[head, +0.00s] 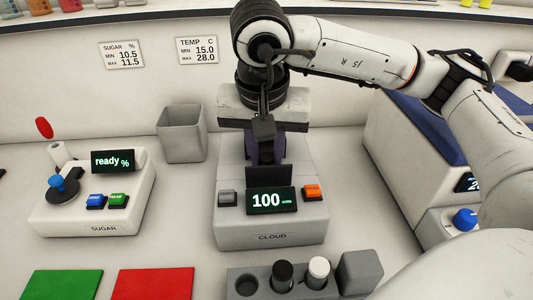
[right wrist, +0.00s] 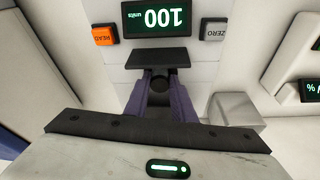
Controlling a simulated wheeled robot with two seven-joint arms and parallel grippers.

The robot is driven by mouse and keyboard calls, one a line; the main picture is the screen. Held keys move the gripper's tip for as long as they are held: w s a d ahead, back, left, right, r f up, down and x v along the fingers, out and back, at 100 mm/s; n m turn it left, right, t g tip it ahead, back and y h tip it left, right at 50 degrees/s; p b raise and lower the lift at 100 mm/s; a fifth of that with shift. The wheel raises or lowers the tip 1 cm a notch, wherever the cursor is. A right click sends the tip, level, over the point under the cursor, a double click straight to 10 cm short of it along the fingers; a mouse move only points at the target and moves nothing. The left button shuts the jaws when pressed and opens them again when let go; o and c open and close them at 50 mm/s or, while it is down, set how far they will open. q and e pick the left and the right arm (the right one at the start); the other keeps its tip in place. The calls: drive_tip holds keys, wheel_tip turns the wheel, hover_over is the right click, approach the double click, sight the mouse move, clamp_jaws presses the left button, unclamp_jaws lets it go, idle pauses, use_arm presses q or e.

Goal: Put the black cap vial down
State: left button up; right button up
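My right gripper (head: 265,152) points down over the grey meter marked CLOUD (head: 268,226), behind its raised dark flap. In the right wrist view its purple fingers (right wrist: 158,92) are close together around a small dark round top, the black cap vial (right wrist: 157,82). The body of this vial is hidden, and I cannot tell how deep it sits in the meter. Another vial with a black cap (head: 283,274) stands in the grey rack (head: 262,291), beside one with a white cap (head: 318,268). The rack's left hole is empty. My left gripper is out of view.
The meter's display (head: 271,201) reads 100. The SUGAR meter (head: 92,205) stands left, showing ready. A grey open bin (head: 181,134) stands behind. Green (head: 62,285) and red (head: 153,284) mats lie front left. A large blue-topped machine (head: 420,125) stands right.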

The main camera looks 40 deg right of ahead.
drive_tip(key=o, duration=0.4)
drive_tip(key=shift+r, duration=0.1)
drive_tip(key=shift+r+p, duration=0.25)
drive_tip(key=shift+p, duration=0.15)
drive_tip(key=shift+p+v, duration=0.75)
drive_tip(key=shift+v, duration=5.1)
